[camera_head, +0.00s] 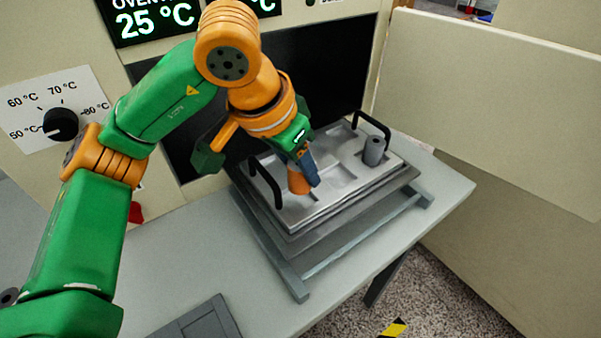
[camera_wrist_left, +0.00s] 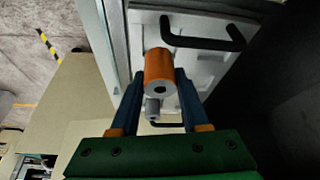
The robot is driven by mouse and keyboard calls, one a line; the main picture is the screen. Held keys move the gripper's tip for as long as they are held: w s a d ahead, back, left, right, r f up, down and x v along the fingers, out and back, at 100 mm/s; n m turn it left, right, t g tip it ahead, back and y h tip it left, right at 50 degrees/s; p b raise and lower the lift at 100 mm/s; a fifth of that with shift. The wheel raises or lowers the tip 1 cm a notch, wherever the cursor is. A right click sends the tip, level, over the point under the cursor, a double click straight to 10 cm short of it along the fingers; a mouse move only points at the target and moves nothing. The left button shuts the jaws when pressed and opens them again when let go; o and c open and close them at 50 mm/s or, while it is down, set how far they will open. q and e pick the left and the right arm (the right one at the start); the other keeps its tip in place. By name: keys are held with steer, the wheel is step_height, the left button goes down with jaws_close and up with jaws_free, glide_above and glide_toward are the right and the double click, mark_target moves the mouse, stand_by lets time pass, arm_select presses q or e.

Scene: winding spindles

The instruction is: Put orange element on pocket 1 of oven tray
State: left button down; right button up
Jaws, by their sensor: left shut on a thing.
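The orange element (camera_head: 298,182) is a small cylinder at the left part of the metal oven tray (camera_head: 342,202). My left gripper (camera_head: 308,170) is shut on it, over the tray beside the left black handle. In the left wrist view the orange element (camera_wrist_left: 159,70) sits between the two blue fingers (camera_wrist_left: 158,88), its grey end with a dark hole facing the camera. I cannot tell whether its far end touches the tray. A grey cylinder (camera_head: 373,151) stands in the tray's right back part and also shows in the left wrist view (camera_wrist_left: 152,108). My right gripper is not in view.
Black handles rise at the tray's left (camera_head: 266,184) and right (camera_head: 373,128). The tray rests on a metal rack (camera_head: 304,288) on a grey table (camera_head: 195,262). The oven's dark opening lies behind. A flat grey box (camera_head: 205,322) is at the front; the table between is clear.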

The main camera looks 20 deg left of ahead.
mark_target(297, 180)
arm_select(q)
step_height(297, 180, down, 3)
steer(key=shift+w+a+f, duration=0.1)
steer(key=shift+a, duration=0.05)
steer(key=shift+f, duration=0.25)
steer(key=shift+f+b, duration=0.25)
steer(key=shift+b, duration=0.15)
steer(key=shift+c, duration=1.9)
jaws_free()
steer(key=shift+r, duration=0.1)
steer(key=shift+r, duration=0.15)
steer(key=shift+r+p, duration=0.3)
steer(key=shift+p, duration=0.05)
steer(key=p+v, duration=0.1)
steer(key=v, duration=1)
steer(key=shift+s+r, duration=0.2)
steer(key=shift+s, duration=0.05)
